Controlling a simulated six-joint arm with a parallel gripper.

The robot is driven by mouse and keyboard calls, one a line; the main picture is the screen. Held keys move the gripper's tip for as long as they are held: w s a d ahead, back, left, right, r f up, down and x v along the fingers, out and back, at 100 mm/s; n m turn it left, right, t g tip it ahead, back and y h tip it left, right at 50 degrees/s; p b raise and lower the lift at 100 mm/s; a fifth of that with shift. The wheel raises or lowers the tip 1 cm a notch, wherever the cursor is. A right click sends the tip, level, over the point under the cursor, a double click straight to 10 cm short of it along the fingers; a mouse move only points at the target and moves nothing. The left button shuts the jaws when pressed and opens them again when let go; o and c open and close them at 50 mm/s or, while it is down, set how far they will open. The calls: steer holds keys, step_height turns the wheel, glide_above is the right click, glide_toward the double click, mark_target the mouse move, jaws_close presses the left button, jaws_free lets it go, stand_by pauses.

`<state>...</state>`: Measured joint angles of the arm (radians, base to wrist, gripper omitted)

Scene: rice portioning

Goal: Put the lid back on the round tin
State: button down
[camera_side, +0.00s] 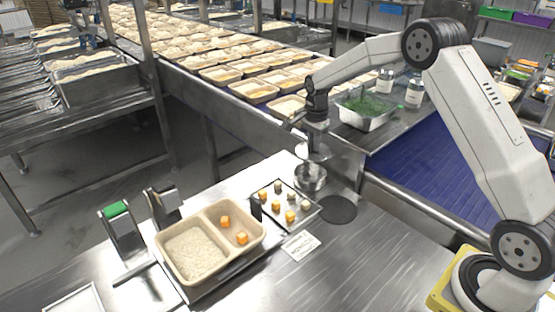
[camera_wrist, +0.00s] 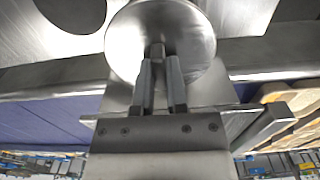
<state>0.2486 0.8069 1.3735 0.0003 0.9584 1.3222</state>
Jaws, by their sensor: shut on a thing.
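My gripper (camera_side: 315,142) points down and is shut on the knob of a round metal lid (camera_side: 311,154). In the wrist view the lid (camera_wrist: 188,30) is a shiny disc, with its knob between the two fingers of my gripper (camera_wrist: 160,64). The round metal tin (camera_side: 311,181) stands on the steel table just below the lid in the side view. The lid appears above the tin with a small gap. I cannot tell how exactly they line up. In the wrist view the lid hides the tin.
A small tray (camera_side: 296,222) with orange and pale cubes lies beside the tin. A dark round disc (camera_side: 338,209) lies on the table at its front right. A two-compartment tan container (camera_side: 213,273) holds rice and orange cubes. A conveyor rail (camera_side: 240,102) runs behind.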

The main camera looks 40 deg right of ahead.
steer(key=shift+w+f, duration=0.15)
steer(key=shift+w, duration=0.1)
steer(key=shift+f, duration=0.15)
steer(key=shift+f, duration=3.05)
steer(key=shift+f, duration=0.2)
stand_by(0.4)
steer(key=c, duration=0.6)
jaws_free()
steer(key=shift+o, duration=0.3)
steer(key=o, duration=0.4)
steer(key=shift+o, duration=0.2)
